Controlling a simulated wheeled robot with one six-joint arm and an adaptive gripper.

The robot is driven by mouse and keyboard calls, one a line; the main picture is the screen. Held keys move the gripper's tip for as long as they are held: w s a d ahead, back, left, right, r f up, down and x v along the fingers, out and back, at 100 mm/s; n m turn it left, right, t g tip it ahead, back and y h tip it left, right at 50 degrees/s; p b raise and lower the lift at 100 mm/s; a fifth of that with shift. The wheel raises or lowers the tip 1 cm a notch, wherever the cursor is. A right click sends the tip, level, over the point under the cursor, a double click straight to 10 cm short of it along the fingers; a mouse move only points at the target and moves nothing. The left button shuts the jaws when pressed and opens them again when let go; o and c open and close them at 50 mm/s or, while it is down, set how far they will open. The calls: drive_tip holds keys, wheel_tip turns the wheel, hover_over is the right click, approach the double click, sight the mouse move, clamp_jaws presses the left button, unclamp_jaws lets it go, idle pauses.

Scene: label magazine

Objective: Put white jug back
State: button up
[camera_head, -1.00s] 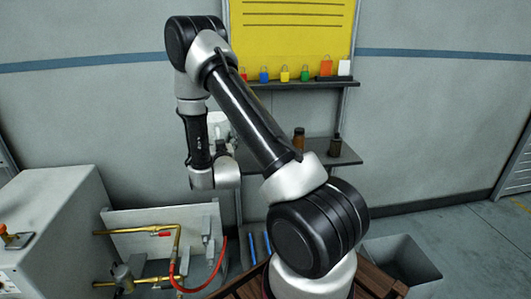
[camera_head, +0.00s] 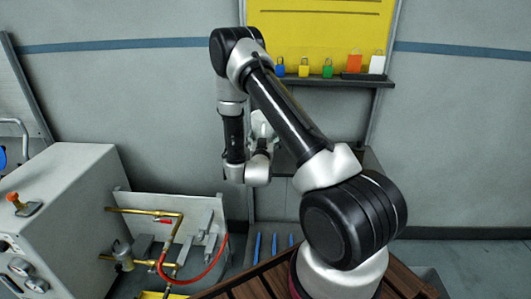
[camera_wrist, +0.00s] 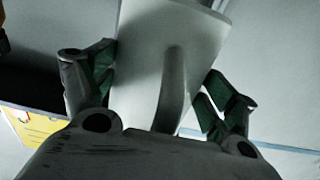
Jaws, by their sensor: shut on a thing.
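The white jug (camera_wrist: 143,45) fills the middle of the wrist view, its curved handle facing the camera. My gripper (camera_wrist: 160,80) is shut on it, with one green-padded finger on each side. In the head view a small part of the white jug (camera_head: 262,123) shows behind my arm. My gripper is mostly hidden there by my own arm links. The jug is held in the air in front of the grey wall.
A shelf (camera_head: 330,82) below a yellow board (camera_head: 320,35) holds coloured padlocks. A lower shelf (camera_head: 372,160) is largely hidden behind my arm. A grey machine (camera_head: 65,205) with brass pipes and a red hose (camera_head: 190,281) stands at the left.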

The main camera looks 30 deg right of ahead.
drive_tip(key=shift+f, duration=2.6)
drive_tip(key=shift+f, duration=0.1)
drive_tip(key=o, duration=1.4)
drive_tip(key=shift+a, duration=0.1)
drive_tip(key=shift+s+a, duration=0.1)
drive_tip(key=shift+s, duration=0.05)
drive_tip(key=v, duration=1.1)
drive_tip(key=shift+s+a, duration=0.15)
drive_tip(key=shift+s, duration=0.1)
drive_tip(key=shift+f, duration=0.1)
